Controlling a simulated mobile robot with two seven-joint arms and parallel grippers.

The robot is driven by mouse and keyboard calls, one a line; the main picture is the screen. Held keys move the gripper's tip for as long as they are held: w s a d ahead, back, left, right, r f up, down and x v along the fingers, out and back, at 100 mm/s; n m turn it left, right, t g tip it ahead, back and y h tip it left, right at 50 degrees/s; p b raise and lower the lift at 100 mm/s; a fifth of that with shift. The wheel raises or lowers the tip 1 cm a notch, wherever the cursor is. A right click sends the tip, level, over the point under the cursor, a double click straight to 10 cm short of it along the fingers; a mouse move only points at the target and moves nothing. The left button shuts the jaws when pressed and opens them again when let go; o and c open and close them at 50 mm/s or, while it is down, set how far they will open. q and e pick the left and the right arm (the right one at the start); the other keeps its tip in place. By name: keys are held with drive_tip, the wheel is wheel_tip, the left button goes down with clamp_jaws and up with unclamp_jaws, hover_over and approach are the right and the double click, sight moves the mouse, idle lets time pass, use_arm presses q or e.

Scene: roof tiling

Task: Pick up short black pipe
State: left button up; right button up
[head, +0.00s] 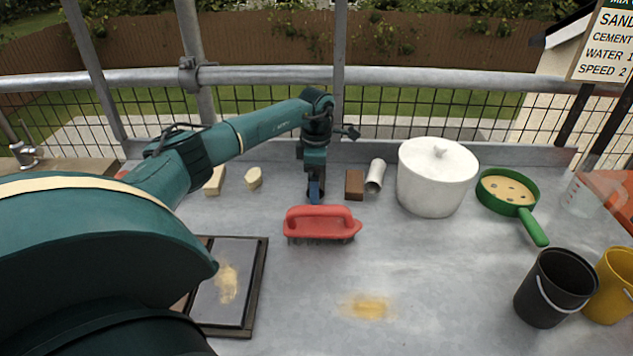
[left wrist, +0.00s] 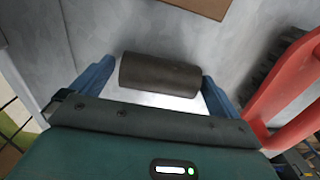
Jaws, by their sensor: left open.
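The short black pipe (left wrist: 160,75) is a dark cylinder lying on its side on the grey surface in the left wrist view. It lies crosswise between the two blue fingers of my left gripper (left wrist: 157,72), which is open with one finger near each end of the pipe. I cannot tell whether either finger touches it. In the head view my left gripper (head: 315,191) points down at the surface, behind the red brush, and I cannot make out the pipe there. My right gripper is not in view.
A red-handled brush (head: 322,223) lies close in front of the gripper. A brown block (head: 354,185), a pale pipe (head: 376,176) and a white lidded pot (head: 437,180) stand to the right. A green pan (head: 509,190) and buckets are farther right.

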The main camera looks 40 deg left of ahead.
use_arm(q)
drive_tip(key=shift+c, duration=0.4)
drive_tip(key=c, duration=0.9)
drive_tip(key=shift+r, duration=0.15)
